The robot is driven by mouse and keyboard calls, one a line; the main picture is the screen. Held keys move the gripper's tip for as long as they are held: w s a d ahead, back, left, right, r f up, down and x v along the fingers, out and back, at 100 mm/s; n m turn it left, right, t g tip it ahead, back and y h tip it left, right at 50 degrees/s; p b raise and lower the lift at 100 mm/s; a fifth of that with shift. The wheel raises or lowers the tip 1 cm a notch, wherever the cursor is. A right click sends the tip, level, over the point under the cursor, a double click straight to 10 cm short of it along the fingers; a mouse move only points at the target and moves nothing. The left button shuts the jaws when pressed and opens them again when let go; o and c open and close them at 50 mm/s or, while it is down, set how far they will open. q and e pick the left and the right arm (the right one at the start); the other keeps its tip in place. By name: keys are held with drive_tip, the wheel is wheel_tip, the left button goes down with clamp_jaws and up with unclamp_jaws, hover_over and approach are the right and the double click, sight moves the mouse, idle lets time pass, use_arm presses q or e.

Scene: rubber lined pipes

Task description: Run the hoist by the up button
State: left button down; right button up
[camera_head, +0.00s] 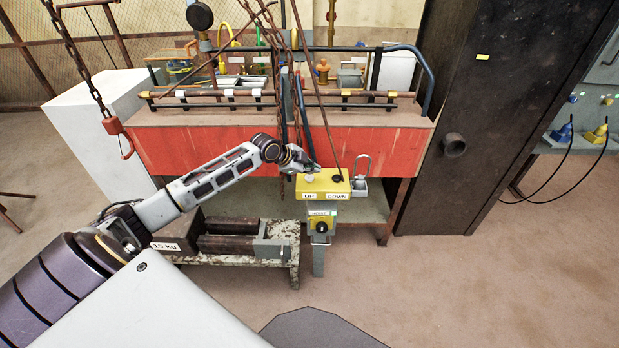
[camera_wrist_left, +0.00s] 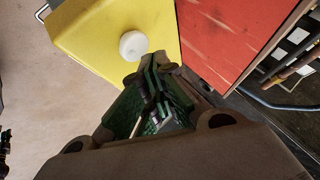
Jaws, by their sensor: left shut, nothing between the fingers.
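The yellow hoist control box (camera_head: 323,184) stands on a grey post in front of the red workbench, with labels UP and DOWN on its front edge. The white up button (camera_head: 308,179) is on its left top, and the black down button (camera_head: 337,178) is on its right. My left gripper (camera_head: 314,168) is shut and empty, just behind the up button. In the left wrist view, the shut fingertips (camera_wrist_left: 152,62) are close to the white button (camera_wrist_left: 134,45) on the yellow box (camera_wrist_left: 95,30); I cannot tell whether they touch. My right gripper is out of view.
The red bench (camera_head: 230,150) with pipes and rusty chains stands behind the box. A red hook (camera_head: 117,132) hangs at the left. A low stand (camera_head: 285,245) with a 15 kg weight is below. A dark cabinet (camera_head: 490,120) stands at right; the front-right floor is clear.

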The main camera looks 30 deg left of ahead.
use_arm(q)
drive_tip(key=shift+f, duration=0.3)
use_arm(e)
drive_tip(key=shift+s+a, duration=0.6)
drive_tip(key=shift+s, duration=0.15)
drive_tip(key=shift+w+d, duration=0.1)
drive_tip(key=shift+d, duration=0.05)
use_arm(q)
drive_tip(key=shift+f, duration=0.2)
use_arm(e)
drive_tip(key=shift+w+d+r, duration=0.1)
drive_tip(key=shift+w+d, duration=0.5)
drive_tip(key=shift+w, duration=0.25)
